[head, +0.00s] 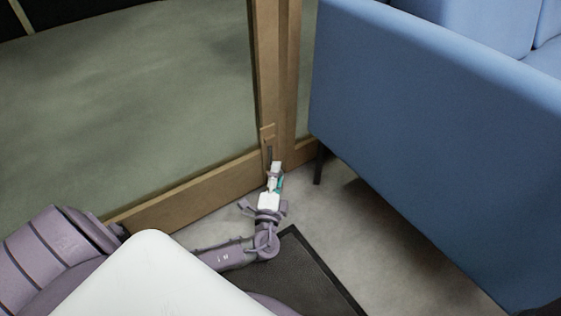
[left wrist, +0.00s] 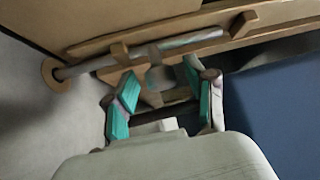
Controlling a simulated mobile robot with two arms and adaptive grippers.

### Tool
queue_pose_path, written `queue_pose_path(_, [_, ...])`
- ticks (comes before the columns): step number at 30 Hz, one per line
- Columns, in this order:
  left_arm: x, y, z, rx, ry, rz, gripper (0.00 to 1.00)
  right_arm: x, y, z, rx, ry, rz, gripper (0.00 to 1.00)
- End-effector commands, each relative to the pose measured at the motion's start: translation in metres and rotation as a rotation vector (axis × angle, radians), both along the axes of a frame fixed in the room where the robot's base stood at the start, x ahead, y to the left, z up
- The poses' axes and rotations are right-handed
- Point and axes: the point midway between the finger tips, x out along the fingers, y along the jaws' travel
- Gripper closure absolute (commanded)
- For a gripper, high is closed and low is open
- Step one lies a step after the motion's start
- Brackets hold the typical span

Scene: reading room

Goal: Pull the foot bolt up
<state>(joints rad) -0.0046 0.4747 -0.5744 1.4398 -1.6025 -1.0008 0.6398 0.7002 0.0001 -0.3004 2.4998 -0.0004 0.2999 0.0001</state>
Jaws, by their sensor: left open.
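The foot bolt (left wrist: 205,43) is a grey rod along the lower door frame, with a grey knob (left wrist: 155,76) standing out from it. Its left end in the left wrist view meets a round brown floor plate (left wrist: 57,75). In the head view the bolt (head: 268,154) is small and dark, low on the wooden post, its lower part hidden by my gripper. My left gripper (head: 275,174) is open just in front of it. In the left wrist view, the teal-padded fingers of this gripper (left wrist: 160,90) are apart, one each side of the knob. Contact cannot be told. My right gripper is not in view.
A blue sofa (head: 410,120) stands close on the right, with a dark leg (head: 319,165) near the post. A glass panel (head: 130,100) in a wooden frame fills the left. A dark mat (head: 300,275) lies on the grey floor (head: 365,220).

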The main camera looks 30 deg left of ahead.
Motion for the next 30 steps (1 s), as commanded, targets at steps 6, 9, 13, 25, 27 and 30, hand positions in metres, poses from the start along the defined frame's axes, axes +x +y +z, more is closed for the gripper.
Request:
queue_pose_path(6, [-0.0016,-0.0004,0.0006,0.0,0.001,0.0,0.45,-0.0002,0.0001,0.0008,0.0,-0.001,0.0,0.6])
queue_pose_path(9, [-0.0015,-0.0003,0.0006,0.0,0.001,0.0,0.45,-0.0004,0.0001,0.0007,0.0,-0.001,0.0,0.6])
queue_pose_path(13, [-0.0014,-0.0003,0.0006,0.0,0.001,0.0,0.53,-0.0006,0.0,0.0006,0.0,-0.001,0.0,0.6])
queue_pose_path(25, [-0.0012,-0.0003,0.0005,0.0,0.001,0.0,1.0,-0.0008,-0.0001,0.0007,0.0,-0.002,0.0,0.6])
queue_pose_path(27, [-0.0012,-0.0003,0.0005,0.0,0.001,0.0,1.0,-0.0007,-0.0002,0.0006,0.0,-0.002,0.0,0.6])
queue_pose_path(30, [-0.001,-0.0003,0.003,0.0,0.001,0.0,1.0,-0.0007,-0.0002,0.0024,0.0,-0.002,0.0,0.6])
